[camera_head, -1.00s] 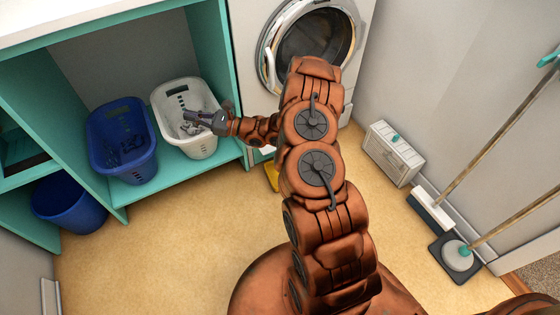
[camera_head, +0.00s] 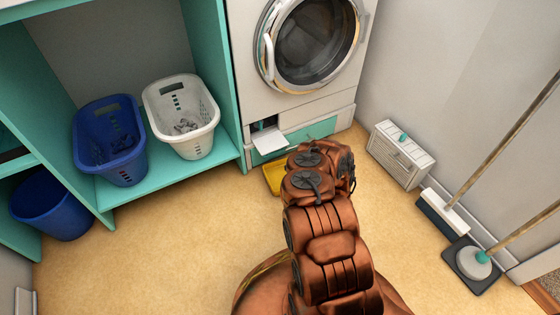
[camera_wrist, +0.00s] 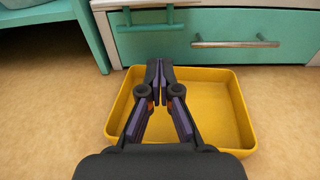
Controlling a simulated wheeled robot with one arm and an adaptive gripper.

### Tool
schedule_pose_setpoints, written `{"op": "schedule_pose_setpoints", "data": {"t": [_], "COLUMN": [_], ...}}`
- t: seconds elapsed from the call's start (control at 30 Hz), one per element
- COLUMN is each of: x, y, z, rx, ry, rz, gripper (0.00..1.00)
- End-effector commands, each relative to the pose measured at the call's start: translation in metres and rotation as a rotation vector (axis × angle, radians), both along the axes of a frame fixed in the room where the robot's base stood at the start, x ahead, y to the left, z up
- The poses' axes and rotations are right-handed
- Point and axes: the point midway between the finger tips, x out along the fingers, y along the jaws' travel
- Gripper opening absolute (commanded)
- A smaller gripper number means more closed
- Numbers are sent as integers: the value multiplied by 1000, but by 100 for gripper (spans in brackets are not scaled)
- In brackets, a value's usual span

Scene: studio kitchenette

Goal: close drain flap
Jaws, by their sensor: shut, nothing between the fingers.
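The drain flap (camera_head: 269,142) is a small white panel at the lower left of the washing machine (camera_head: 306,55). It stands open, tipped outward, with a dark gap and teal parts behind it. The wrist view does not clearly show the flap. My gripper (camera_wrist: 160,68) is shut and empty in the wrist view, fingertips together above the far rim of a yellow tray (camera_wrist: 241,105). The teal drawer front (camera_wrist: 285,55) is ahead of it. In the head view my gripper is hidden behind my arm, which reaches low toward the machine's base.
The yellow tray lies on the floor below the flap. A teal shelf (camera_head: 168,178) holding a white basket (camera_head: 190,140) and a blue basket (camera_head: 120,165) stands left. A white box (camera_head: 402,155) and a broom (camera_head: 440,210) are right. Floor at front left is clear.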

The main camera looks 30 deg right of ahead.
Motion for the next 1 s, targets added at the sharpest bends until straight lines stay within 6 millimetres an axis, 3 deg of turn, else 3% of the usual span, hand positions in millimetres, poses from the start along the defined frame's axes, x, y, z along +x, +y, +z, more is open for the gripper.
{"op": "schedule_pose_setpoints", "data": {"t": [0.17, 0.7, 1.0], "x": [4, 83, 95], "y": [-6, -12, -13], "z": [-7, -15, -15], "rx": [-5, -5, -3], "ry": [4, 3, 3], "rz": [-13, -12, -13], "gripper": [0, 0, 0]}}
